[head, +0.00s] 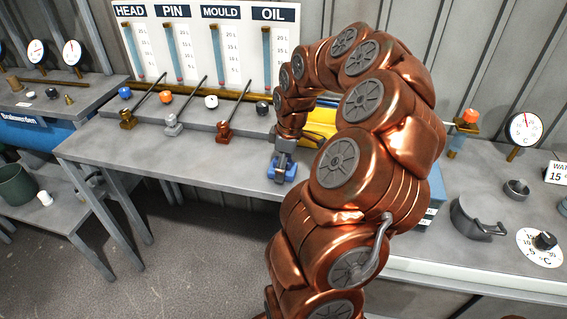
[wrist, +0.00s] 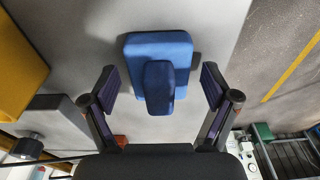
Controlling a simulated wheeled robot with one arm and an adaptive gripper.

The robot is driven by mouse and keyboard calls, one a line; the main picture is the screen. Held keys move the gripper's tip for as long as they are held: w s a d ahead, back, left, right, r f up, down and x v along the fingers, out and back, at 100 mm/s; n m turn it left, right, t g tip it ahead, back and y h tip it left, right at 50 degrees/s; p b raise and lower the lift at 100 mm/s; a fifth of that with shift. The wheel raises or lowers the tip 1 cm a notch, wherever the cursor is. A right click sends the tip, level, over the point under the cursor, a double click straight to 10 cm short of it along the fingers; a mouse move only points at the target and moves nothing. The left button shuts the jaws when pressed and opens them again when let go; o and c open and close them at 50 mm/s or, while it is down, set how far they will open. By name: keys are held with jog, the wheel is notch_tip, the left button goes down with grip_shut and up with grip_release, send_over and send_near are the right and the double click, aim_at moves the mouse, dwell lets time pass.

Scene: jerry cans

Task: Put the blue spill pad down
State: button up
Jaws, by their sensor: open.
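The blue spill pad (wrist: 180,60) is a flat blue block with a darker raised grip (wrist: 159,88). It appears to rest on the grey bench top, close to the front edge. In the head view the pad (head: 282,172) shows at the bench edge, just below my gripper (head: 284,152). In the wrist view my gripper (wrist: 160,88) is open, with one finger on each side of the grip and clear gaps to both. The pad's underside is hidden.
A yellow can (head: 318,119) stands behind my gripper, partly hidden by my arm. Several levers and coloured caps line the bench (head: 190,160) under the HEAD, PIN, MOULD and OIL gauges (head: 205,45). The bench front edge drops to the floor. A dark pot (head: 477,219) stands at right.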

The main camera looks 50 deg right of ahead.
jog(key=r, duration=0.2)
jog(key=r+b, duration=0.1)
jog(key=r, duration=0.4)
jog(key=shift+s+d+r+b, duration=0.25)
jog(key=shift+s+r+b, duration=0.15)
jog(key=s+a+r+g, duration=0.1)
jog(key=s+a, duration=0.1)
jog(key=a, duration=0.9)
jog(key=s+a+r, duration=0.1)
jog(key=a, duration=1)
jog(key=s+a+f+m+g, duration=0.1)
jog(key=s+a+f+m, duration=0.1)
jog(key=s+a, duration=0.3)
jog(key=s+a+f+m+g, duration=0.1)
jog(key=s+a+f+m, duration=0.2)
jog(key=s, duration=0.6)
jog(key=shift+s+a+h, duration=0.3)
jog(key=shift+s+a, duration=0.1)
jog(key=shift+a, duration=0.5)
